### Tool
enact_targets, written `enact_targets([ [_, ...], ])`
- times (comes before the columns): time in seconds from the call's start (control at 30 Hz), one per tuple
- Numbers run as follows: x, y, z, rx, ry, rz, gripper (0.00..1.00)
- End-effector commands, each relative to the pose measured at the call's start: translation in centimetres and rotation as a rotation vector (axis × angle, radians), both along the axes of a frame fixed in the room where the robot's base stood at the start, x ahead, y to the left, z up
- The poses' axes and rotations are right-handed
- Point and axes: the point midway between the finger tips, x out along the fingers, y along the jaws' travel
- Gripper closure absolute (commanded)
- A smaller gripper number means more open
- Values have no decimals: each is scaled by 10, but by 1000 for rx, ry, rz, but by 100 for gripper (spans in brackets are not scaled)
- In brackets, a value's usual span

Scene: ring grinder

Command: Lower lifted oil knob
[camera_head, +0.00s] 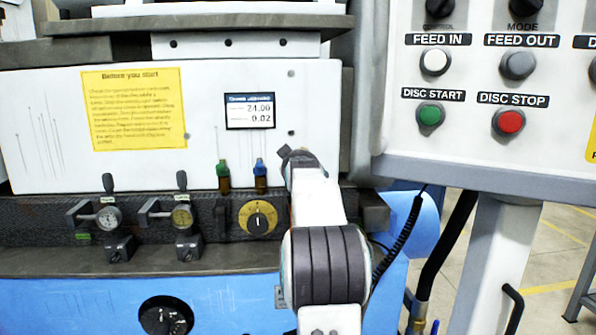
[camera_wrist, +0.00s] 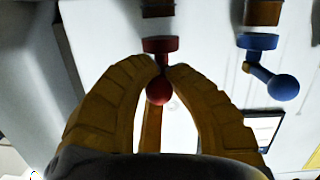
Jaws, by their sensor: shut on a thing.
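A red oil knob (camera_wrist: 159,44) with a round ball end shows in the wrist view, at upper centre. My gripper (camera_wrist: 165,70) has its yellow fingers closed around the red lever between its cap and ball. The ball hangs toward the bottom of this picture, which looks turned over compared with the head view. In the head view my gripper (camera_head: 298,157) is at the white panel, right of the blue oil knob (camera_head: 260,172); the red knob is hidden there. The blue knob also shows in the wrist view (camera_wrist: 261,42), clear of my fingers.
A green oil knob (camera_head: 223,174) stands left of the blue one. Below are a yellow dial (camera_head: 258,218) and two gauges (camera_head: 108,219). A small display (camera_head: 250,111) is above. The control panel (camera_head: 490,150) with buttons stands at right.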

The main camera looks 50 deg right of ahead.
Motion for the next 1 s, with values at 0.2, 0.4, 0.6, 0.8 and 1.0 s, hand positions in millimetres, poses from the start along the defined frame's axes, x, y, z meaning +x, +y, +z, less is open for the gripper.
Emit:
enact_targets([
  [0.2,1,1,-4,2,2,2,100],
  [0.4,2,1,-5,4,3,3,100],
  [0.6,2,1,-5,4,3,3,80],
  [0.8,1,1,-3,1,0,2,62],
  [1.0,1,0,-2,-1,-1,1,55],
])
